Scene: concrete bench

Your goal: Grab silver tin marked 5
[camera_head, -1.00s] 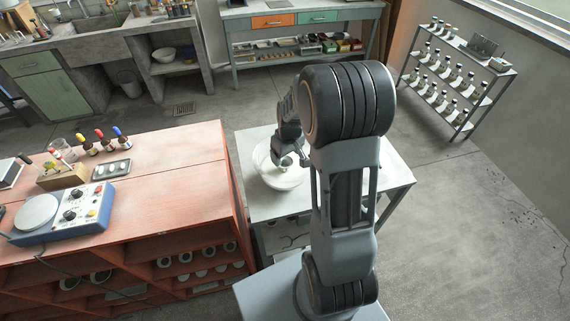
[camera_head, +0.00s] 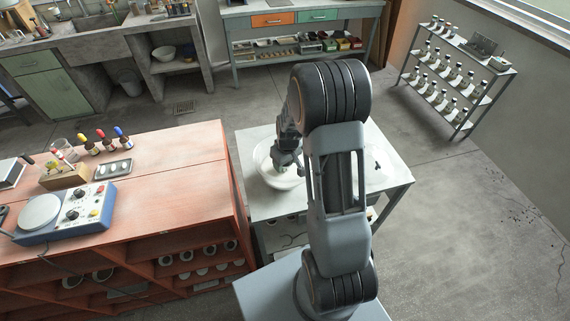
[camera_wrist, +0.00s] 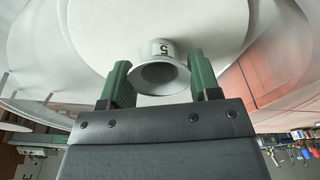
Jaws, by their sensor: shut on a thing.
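The silver tin marked 5 (camera_wrist: 161,70) sits between the two green fingers of my gripper (camera_wrist: 158,60) in the wrist view. Its label with a dark 5 faces the camera, upside down, and its round dark end points toward the palm. The gripper is shut on it. In the head view my gripper (camera_head: 284,158) is over the wide white bowl (camera_head: 262,163) on the pale table. The tin is hard to make out there. The bowl's pale inside (camera_wrist: 95,22) fills much of the wrist view behind the tin.
The pale table (camera_head: 255,208) has free room right of my arm, with a small dark item there. An orange-red bench (camera_head: 165,150) stands close on the left with a blue-and-white device (camera_head: 65,212) and bottles. A rack of bottles (camera_head: 455,75) stands at the back right.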

